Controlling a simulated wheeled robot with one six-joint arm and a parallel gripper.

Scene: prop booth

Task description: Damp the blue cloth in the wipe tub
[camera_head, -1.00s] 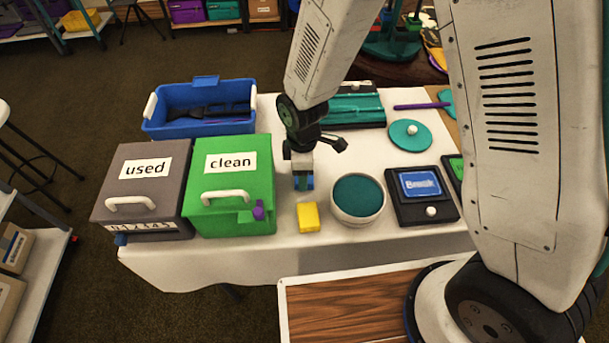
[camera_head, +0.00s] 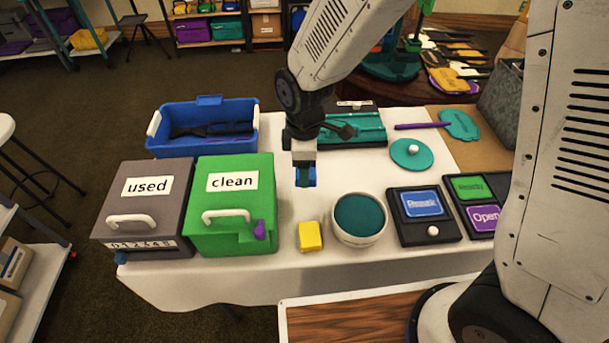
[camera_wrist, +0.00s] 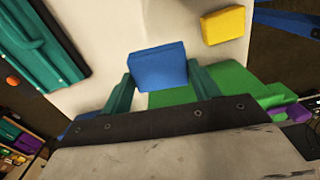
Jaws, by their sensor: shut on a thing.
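My gripper (camera_head: 305,178) is shut on the blue cloth (camera_head: 312,178), a small folded block. In the wrist view the cloth (camera_wrist: 158,66) sits between the two teal fingers. It hangs above the white table, behind the yellow block and to the right of the green clean box. A round white tub (camera_head: 360,240) with a teal inside, which looks like the wipe tub, stands uncovered to the right and nearer. The cloth is apart from the tub. A round teal lid (camera_head: 406,160) with a white knob lies flat behind it to the right.
A yellow block (camera_head: 310,237) lies left of the tub. A grey "used" box (camera_head: 130,225) and a green "clean" box (camera_head: 262,205) stand at left, a blue bin (camera_head: 200,145) behind. A teal tray (camera_head: 365,130) is at the back. Black button panels (camera_head: 410,236) are right of the tub.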

